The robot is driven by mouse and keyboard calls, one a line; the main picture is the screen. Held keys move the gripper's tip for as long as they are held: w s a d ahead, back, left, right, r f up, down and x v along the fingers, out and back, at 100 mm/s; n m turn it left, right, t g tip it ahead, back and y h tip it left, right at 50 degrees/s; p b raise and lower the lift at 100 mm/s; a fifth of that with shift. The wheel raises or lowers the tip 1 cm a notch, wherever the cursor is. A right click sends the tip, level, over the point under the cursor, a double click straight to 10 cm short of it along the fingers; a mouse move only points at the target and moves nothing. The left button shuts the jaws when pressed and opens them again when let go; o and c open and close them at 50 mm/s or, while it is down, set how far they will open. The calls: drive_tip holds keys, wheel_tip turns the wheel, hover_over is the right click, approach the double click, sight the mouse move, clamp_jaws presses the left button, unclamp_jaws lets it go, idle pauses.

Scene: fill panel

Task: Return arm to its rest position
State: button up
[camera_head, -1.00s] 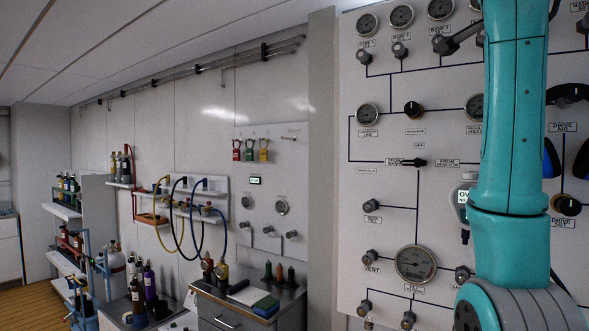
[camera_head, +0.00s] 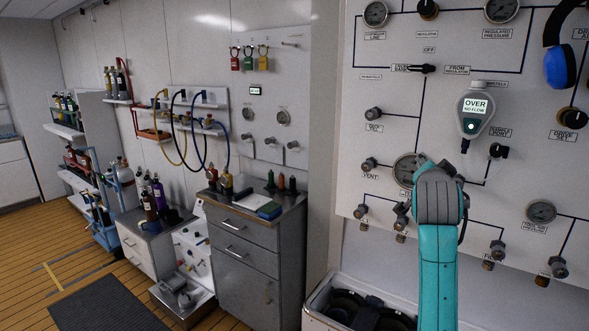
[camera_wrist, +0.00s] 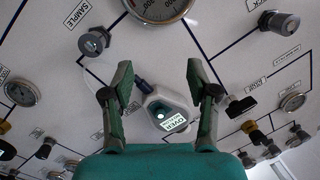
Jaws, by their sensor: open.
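My gripper (camera_wrist: 160,68) is open in the wrist view, its two green fingers spread apart with nothing held between them. Beyond them, the fill panel (camera_wrist: 235,75) fills the view. A pale handheld meter with a lit screen (camera_wrist: 158,112) appears between the fingers, apart from them. In the head view, my teal arm (camera_head: 437,265) rises from the bottom edge to a grey joint in front of the fill panel (camera_head: 400,125). The gripper cannot be made out clearly there. The meter (camera_head: 475,112) is on the panel, reading "OVER NO FLOW", up and right of the joint.
Gauges, valves and knobs cover the panel close around my arm. A blue ear defender (camera_head: 558,66) hangs at upper right. An open case (camera_head: 318,312) with dark contents stands below the panel. A grey drawer cabinet (camera_head: 258,262) stands left. Wooden floor (camera_head: 120,265) at far left has free room.

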drive_tip(key=s+a+f+n+y, duration=0.15)
drive_tip(key=s+f, duration=0.35)
drive_tip(key=f, duration=0.6)
drive_tip(key=s+a+f+n+y, duration=0.1)
drive_tip(key=s+a+f+n, duration=0.3)
drive_tip(key=f, duration=0.7)
drive_tip(key=s+a+f+n+y, duration=0.1)
drive_tip(key=s+a+f+y, duration=0.1)
drive_tip(key=s+f, duration=0.65)
drive_tip(key=s+a+f+n+y, duration=0.15)
drive_tip(key=s+a+f, duration=0.25)
drive_tip(key=s+f, duration=0.95)
drive_tip(key=s+a+n+y, duration=0.1)
drive_tip(key=s+a+n, duration=0.15)
drive_tip(key=s, duration=2.05)
drive_tip(key=s+r+n+g, duration=0.1)
drive_tip(key=s+r, duration=0.3)
drive_tip(key=s, duration=0.7)
drive_tip(key=shift+a+r, duration=0.2)
drive_tip(key=shift+r, duration=0.15)
